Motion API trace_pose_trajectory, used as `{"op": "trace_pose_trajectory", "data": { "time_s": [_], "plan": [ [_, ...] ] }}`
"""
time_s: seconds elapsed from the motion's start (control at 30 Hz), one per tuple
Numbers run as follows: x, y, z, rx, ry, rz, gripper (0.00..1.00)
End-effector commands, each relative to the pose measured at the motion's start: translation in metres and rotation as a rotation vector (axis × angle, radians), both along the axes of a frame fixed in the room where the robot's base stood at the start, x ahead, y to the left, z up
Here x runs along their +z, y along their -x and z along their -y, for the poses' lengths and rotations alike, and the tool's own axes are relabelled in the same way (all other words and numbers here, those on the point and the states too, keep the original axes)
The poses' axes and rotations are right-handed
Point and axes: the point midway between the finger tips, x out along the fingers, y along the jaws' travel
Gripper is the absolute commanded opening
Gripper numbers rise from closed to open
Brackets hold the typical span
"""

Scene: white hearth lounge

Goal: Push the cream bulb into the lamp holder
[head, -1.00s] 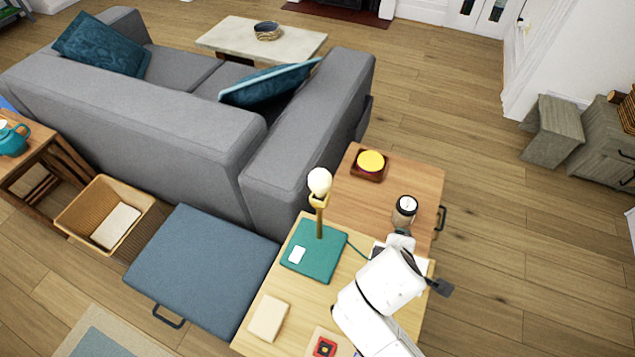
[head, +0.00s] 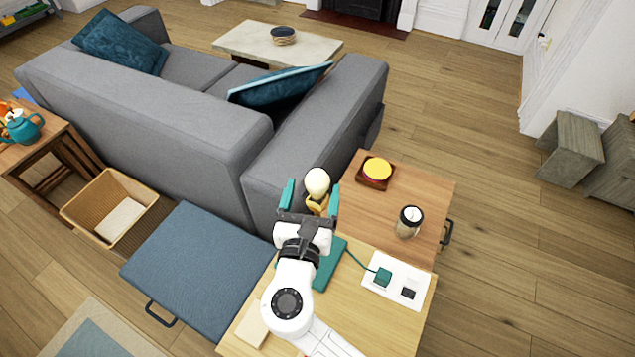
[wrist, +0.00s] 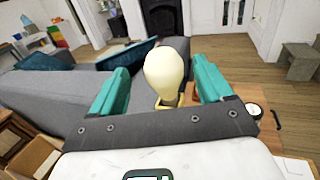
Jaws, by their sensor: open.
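The cream bulb (head: 317,183) stands upright at the top of the lamp, on the yellow lamp holder (head: 318,205). In the wrist view the bulb (wrist: 164,72) is between the teal fingers, with a bit of the yellow holder (wrist: 180,99) showing below it. My gripper (head: 310,196) is open, with one finger on each side of the bulb and a visible gap on both sides in the wrist view. I cannot tell how deep the bulb sits in the holder. The lamp's teal base (head: 328,264) is partly hidden by my arm.
The lamp is on a light wood table (head: 384,322) with a white socket panel (head: 396,280). A darker table (head: 350,222) behind holds a jar (head: 410,221) and a wooden dish (head: 375,173). The grey sofa (head: 190,130) is close behind on the left.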

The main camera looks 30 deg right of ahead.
Motion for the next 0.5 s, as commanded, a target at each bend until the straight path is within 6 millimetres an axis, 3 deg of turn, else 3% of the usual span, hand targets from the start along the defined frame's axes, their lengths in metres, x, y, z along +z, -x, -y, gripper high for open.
{"op": "trace_pose_trajectory", "data": {
  "time_s": [0.5],
  "plan": [
    [-0.006, -0.042, 0.035, -0.002, -0.002, 0.0, 0.79]
  ]
}}
